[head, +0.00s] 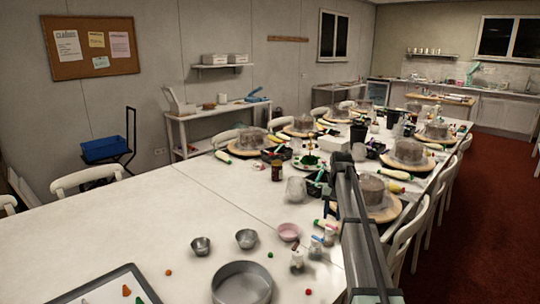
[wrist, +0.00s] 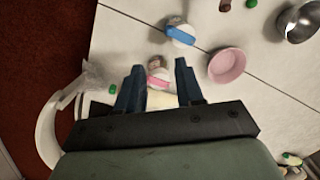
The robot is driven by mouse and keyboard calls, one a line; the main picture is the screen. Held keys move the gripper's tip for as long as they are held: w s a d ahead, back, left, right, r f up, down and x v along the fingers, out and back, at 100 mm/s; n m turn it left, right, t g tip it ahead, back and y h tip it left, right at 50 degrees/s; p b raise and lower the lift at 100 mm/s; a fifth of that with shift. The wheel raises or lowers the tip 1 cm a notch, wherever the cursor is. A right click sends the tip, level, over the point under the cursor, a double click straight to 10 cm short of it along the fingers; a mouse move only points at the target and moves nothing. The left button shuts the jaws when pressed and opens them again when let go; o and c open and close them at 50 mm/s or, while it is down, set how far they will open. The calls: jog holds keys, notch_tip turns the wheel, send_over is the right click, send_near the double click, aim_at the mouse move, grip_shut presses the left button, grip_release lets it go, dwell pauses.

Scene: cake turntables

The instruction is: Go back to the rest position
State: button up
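My gripper (wrist: 159,65) shows in the wrist view, pointing down over the white table (wrist: 125,45), with its two blue fingers spread apart. In the gap between the fingers I see a small white bottle with a pink band (wrist: 158,81); it looks lower than the fingertips and not gripped. In the head view my arm reaches out over the right side of the table, and the fingers cannot be made out there.
Near the gripper are a white bottle with a blue band (wrist: 180,34), a pink bowl (wrist: 227,66) and a metal bowl (wrist: 299,20). Cakes on turntables (head: 370,190) crowd the far table. A white chair (head: 405,240) stands at the right edge. The left tabletop (head: 90,225) is mostly clear.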

jog(key=s+d+f+m+y, duration=0.1)
jog(key=s+d+f+m, duration=0.15)
jog(key=d+f, duration=0.7)
jog(key=s+d+f+m+y, duration=0.1)
jog(key=s+d+f, duration=0.2)
jog(key=d+f, duration=0.6)
jog(key=s+d+f, duration=0.2)
jog(key=s+f, duration=0.3)
jog(key=f, duration=0.3)
jog(key=s+a+f+n+g, duration=0.2)
jog(key=s+a+f+g, duration=0.2)
jog(key=s+a+f, duration=1.6)
jog(key=s+a+f+n+h, duration=0.1)
jog(key=s+a+f, duration=0.1)
jog(key=s, duration=0.8)
jog(key=s+a+f+n+g+h, duration=0.1)
jog(key=s+a+f, duration=0.1)
jog(key=s, duration=0.8)
jog(key=s+a+f+n+g, duration=0.1)
jog(key=s+a+f, duration=0.1)
jog(key=s, duration=0.9)
jog(key=shift+a+f+h, duration=0.35)
jog(key=shift+a+h, duration=0.05)
jog(key=shift+a, duration=0.35)
jog(key=shift+s+n, duration=0.1)
jog(key=shift+n, duration=0.15)
